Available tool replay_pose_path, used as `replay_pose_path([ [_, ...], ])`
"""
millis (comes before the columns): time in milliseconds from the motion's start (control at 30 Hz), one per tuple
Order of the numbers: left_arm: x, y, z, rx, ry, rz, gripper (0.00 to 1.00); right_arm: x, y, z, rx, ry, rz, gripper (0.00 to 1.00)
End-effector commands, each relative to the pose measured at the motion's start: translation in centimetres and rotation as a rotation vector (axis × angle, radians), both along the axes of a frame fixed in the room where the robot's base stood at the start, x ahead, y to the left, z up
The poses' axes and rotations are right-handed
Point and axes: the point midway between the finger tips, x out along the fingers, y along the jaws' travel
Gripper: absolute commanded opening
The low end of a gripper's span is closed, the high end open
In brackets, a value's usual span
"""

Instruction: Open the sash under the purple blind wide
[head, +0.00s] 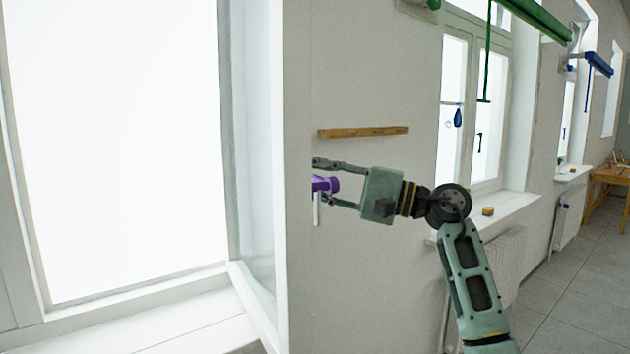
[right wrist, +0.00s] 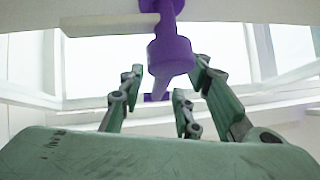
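The white sash (head: 298,250) stands swung out from its window opening, seen nearly edge-on in the head view, its glass pane on the left side. Its purple handle (head: 326,184) sticks out on the right side of the sash edge. My right gripper (head: 319,180) reaches in from the right, its fingers above and below the handle. In the right wrist view the purple handle (right wrist: 171,56) hangs between the spread fingers, with gaps showing beside it. The gripper looks open. The purple blind and my left gripper are not in view.
A bright window opening (head: 115,140) and white sill (head: 190,330) fill the left. A wooden ledge (head: 362,132) is on the wall above my right gripper. Further right are a window with a green blind (head: 535,18), a radiator (head: 508,265) and a wooden table (head: 610,175). Floor at lower right is clear.

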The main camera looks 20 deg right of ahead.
Motion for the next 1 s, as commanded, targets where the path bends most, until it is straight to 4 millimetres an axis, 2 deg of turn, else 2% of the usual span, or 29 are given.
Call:
replay_pose_path([
  [300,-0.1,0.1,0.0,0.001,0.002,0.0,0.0,-0.4,-0.6,-0.1,0.0,-0.001,-0.002,0.31],
  [467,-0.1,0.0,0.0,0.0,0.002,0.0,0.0,-1.8,-2.9,-0.5,-0.002,0.0,-0.006,0.31],
  [700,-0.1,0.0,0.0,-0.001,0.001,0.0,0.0,-4.7,-7.0,-1.4,-0.001,0.002,-0.005,0.31],
  [833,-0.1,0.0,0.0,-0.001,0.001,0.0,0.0,-5.9,-8.6,-1.6,-0.001,0.001,-0.003,0.31],
  [1000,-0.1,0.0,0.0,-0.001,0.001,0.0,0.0,-6.7,-9.6,-1.8,0.0,0.0,-0.001,0.31],
])
